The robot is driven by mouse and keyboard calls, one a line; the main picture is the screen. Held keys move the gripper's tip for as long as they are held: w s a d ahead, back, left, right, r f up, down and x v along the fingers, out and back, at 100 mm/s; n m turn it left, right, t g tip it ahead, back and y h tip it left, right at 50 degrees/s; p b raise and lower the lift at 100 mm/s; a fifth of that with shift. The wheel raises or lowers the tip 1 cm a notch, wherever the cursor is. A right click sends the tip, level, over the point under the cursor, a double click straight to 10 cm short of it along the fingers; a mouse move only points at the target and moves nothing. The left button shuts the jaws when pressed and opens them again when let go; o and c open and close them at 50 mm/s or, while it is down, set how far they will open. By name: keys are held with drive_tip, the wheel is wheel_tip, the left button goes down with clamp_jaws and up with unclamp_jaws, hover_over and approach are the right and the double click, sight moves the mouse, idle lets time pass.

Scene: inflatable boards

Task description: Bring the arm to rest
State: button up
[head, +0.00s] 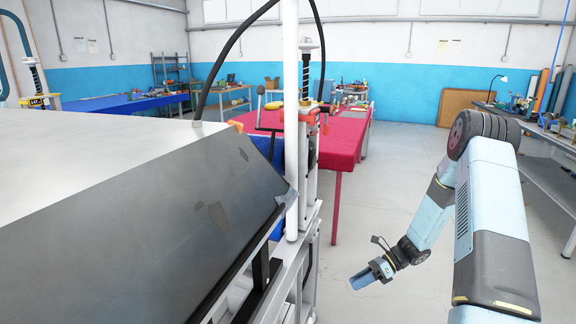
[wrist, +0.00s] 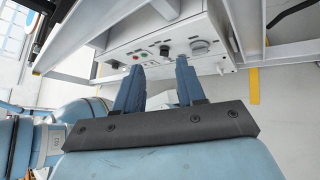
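My gripper (head: 362,280) hangs low over the grey floor in the head view, at the end of my bent arm at the right. In the wrist view my gripper's two blue fingers (wrist: 158,82) stand apart with a gap between them. The gripper is open and nothing shows between the fingers. A white control panel (wrist: 205,60) with knobs and buttons lies beyond the fingertips in the wrist view. I cannot tell the distance between them.
A large grey machine housing (head: 130,230) fills the left. A white frame (head: 292,270) stands beside it. A red table (head: 345,140) and a blue table (head: 125,103) stand behind. A workbench (head: 545,140) lines the right wall. The floor (head: 395,180) between is clear.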

drive_tip(key=s+r+n+h, duration=0.2)
drive_tip(key=s+r+n, duration=0.15)
drive_tip(key=r, duration=0.55)
drive_tip(key=s+a+r+n+t+h, duration=0.1)
drive_tip(key=s+r+n+h, duration=0.2)
drive_tip(key=r, duration=0.5)
drive_tip(key=s+r+n+h, duration=0.2)
drive_tip(key=r+n, duration=0.3)
drive_tip(key=r, duration=0.4)
drive_tip(key=s+d+r+n+t+h, duration=0.1)
drive_tip(key=s+r+n+t+h, duration=0.4)
drive_tip(key=s+r+n, duration=0.6)
drive_tip(key=s+r+t, duration=0.2)
drive_tip(key=s+r, duration=0.3)
drive_tip(key=s, duration=0.3)
drive_tip(key=shift+s+d, duration=0.2)
